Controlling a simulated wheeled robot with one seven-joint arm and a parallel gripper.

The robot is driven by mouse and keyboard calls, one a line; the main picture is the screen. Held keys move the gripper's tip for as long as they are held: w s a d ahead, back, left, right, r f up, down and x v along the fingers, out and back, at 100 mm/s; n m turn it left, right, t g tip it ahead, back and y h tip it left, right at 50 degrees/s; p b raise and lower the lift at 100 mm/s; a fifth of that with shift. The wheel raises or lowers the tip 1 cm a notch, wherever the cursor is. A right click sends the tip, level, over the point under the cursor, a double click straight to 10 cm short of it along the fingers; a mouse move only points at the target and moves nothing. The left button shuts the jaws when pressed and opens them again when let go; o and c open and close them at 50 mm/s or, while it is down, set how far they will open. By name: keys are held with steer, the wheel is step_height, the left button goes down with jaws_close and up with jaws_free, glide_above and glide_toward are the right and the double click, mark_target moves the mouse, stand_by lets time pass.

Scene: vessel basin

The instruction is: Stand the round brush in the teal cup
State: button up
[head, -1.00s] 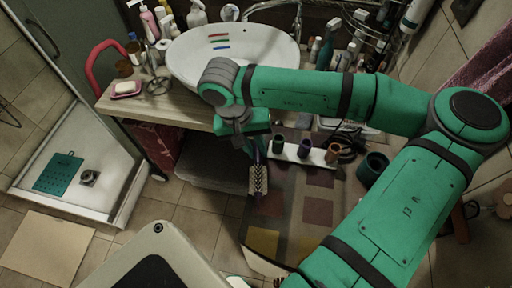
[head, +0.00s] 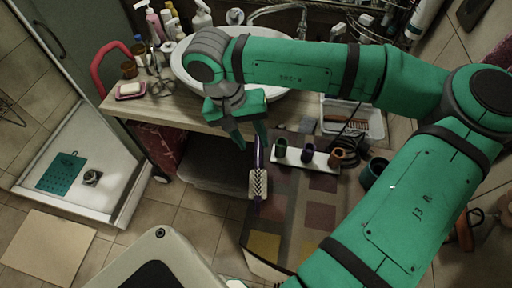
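The round brush (head: 258,184), with a pale bristled head and purple handle, is at the left edge of the patterned low table. Its bristles point toward the front, and the handle's upper end is partly hidden by my gripper. My gripper (head: 250,142) is above the handle's far end, its two fingers spread apart with a gap between them. The handle appears by the right finger, not clamped. The small teal cup (head: 281,148) stands at the left end of a white strip, right of the brush.
A dark cup (head: 308,152) and a brown cup (head: 336,157) share the white strip (head: 321,164). A larger dark green vessel (head: 374,172) stands farther right. A white tray (head: 352,118) is behind. The washbasin counter (head: 185,112) is at the back left.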

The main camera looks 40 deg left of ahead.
steer(key=shift+v, duration=2.6)
